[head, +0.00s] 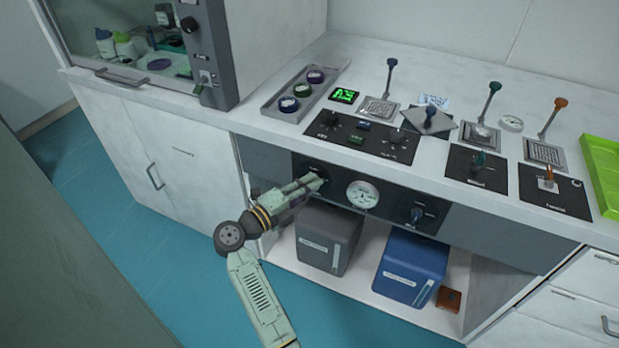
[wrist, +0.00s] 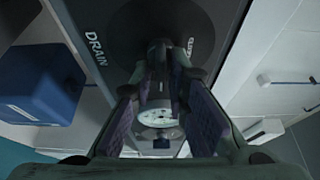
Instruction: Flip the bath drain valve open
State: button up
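The drain valve sits on the dark front panel, left of the gauge. In the wrist view the word DRAIN is printed beside its dark handle (wrist: 159,55). My gripper (head: 320,181) reaches the panel at this valve and hides most of it in the head view. In the wrist view the two fingers of my gripper (wrist: 163,78) stand apart, one on each side of the handle. I cannot tell whether either finger touches it. The handle's exact angle is hard to make out in the shadow.
A round gauge (head: 362,195) and a second valve (head: 417,214) are to the right on the panel. A grey bin (head: 328,237) and a blue bin (head: 411,267) stand on the shelf below. Levers and control plates fill the worktop above. Open floor lies left.

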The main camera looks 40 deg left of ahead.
jog(key=shift+o, duration=1)
jog(key=s+a, duration=0.1)
jog(key=s, duration=1)
jog(key=shift+s+a, duration=0.4)
jog(key=shift+r, duration=0.1)
